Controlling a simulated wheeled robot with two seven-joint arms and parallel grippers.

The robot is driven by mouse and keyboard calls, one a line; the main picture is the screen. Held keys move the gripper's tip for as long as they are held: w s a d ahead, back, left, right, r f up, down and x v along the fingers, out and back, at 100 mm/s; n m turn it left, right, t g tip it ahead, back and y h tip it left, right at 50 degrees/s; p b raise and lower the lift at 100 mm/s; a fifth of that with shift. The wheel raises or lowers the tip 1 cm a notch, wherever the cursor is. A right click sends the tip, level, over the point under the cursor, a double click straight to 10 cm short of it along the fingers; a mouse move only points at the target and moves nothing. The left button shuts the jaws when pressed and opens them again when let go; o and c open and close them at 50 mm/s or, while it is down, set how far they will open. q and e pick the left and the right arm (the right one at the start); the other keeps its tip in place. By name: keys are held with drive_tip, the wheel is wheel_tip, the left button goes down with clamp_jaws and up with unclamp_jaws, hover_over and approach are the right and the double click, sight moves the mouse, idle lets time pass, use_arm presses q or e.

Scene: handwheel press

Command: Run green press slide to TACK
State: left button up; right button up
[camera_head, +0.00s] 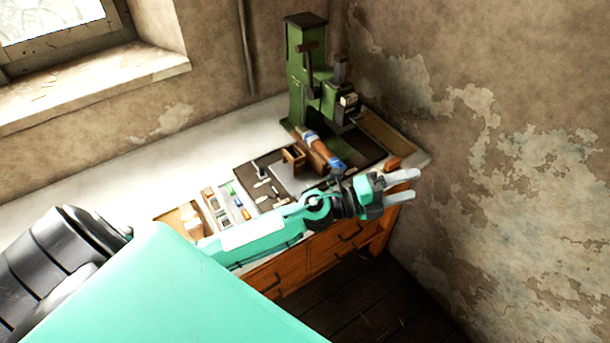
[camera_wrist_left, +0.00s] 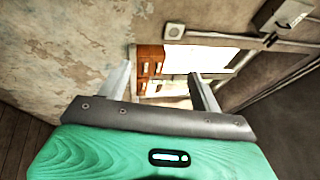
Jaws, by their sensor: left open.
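My left gripper (camera_head: 408,186) is open and empty, in front of the bench's right end and apart from the press. In the left wrist view its two fingers (camera_wrist_left: 160,85) stand apart with nothing between them, and the press cannot be made out there. My right gripper is not in view.
The bench top (camera_head: 130,165) carries a dark mat (camera_head: 250,173) with small tools, a tray of small items (camera_head: 226,205), and a brown roll with blue bands (camera_head: 318,148). Orange drawers (camera_head: 335,245) are below. A peeling wall (camera_head: 500,180) bounds the right side.

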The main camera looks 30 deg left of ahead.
use_arm(q)
wheel_tip(320, 180, down, 5)
drive_tip(key=d+m+g+h, duration=0.1)
drive_tip(key=m+g, duration=0.5)
drive_tip(key=m, duration=0.1)
drive_tip(key=m+g+y, duration=0.6)
drive_tip(key=g+y, duration=0.2)
drive_tip(key=y, duration=0.7)
hover_over(305, 194)
wheel_tip(305, 194, down, 12)
drive_tip(key=shift+r, duration=0.25)
drive_tip(key=shift+a+f+n, duration=0.15)
drive_tip(key=shift+f+n, duration=0.1)
drive_tip(key=shift+n, duration=0.05)
wheel_tip(305, 194, down, 9)
drive_tip(key=b, duration=0.6)
drive_tip(key=shift+f+b, duration=0.1)
drive_tip(key=shift+b, duration=0.25)
